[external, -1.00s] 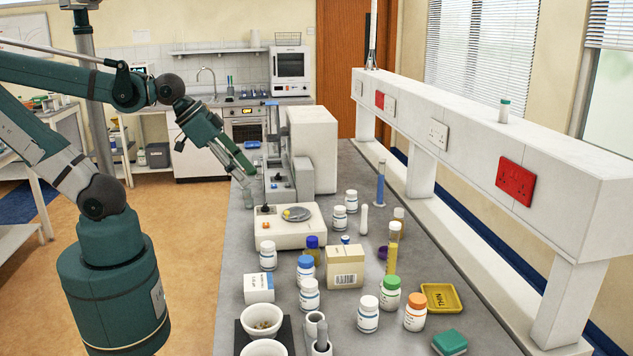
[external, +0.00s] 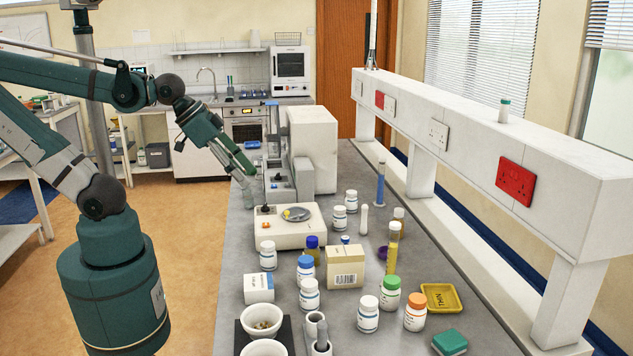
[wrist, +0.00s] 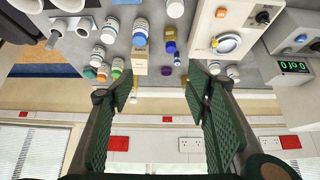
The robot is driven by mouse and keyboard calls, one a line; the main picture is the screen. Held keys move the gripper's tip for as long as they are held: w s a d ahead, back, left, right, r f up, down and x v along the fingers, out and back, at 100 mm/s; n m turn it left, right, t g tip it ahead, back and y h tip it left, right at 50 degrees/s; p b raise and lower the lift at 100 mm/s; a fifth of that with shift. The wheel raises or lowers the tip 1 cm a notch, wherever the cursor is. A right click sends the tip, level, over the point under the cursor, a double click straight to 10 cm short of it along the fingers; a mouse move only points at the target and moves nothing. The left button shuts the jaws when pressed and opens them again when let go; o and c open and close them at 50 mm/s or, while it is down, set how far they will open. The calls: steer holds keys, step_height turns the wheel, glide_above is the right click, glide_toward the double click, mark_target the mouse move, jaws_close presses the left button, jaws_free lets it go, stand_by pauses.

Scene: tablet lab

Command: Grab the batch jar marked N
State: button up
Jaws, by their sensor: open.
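Several white jars with labels stand on the grey bench; I cannot read an N on any of them. White-capped jars include one by the balance (external: 268,257), one near the mortars (external: 310,296), one at the front (external: 368,316), and two farther back (external: 339,218) (external: 351,202). Others have a blue cap (external: 305,270), a green cap (external: 390,295) and an orange cap (external: 415,314). My gripper (external: 250,190) is beyond the balance at the bench's left edge, apart from these jars. In the wrist view its green fingers (wrist: 158,88) are wide apart with nothing held between them.
The balance (external: 288,229), a cardboard box (external: 345,267), a white carton (external: 259,289) and yellow cylinders (external: 393,248) crowd the bench. A yellow tray (external: 458,301) and green box (external: 450,342) lie at the front right. A raised white shelf (external: 470,150) runs along the right.

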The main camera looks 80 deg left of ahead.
steer(key=m+g+h+b, duration=0.1)
steer(key=m+g, duration=0.5)
steer(key=m, duration=0.6)
glide_above(268, 244)
steer(key=f, duration=1.7)
steer(key=shift+s+a+f, duration=0.2)
steer(key=shift+a, duration=0.1)
steer(key=shift+a+f+m+g, duration=0.15)
steer(key=shift+f+m+g, duration=0.15)
steer(key=shift+f+m, duration=0.55)
steer(key=shift+f, duration=1.25)
steer(key=shift+f, duration=0.15)
steer(key=shift+w+d+f+b, duration=0.1)
steer(key=shift+d+f+b, duration=0.15)
steer(key=shift+f, duration=1)
steer(key=shift+w+d+f+b, duration=0.1)
steer(key=shift+d+f, duration=0.1)
steer(key=shift+f, duration=1)
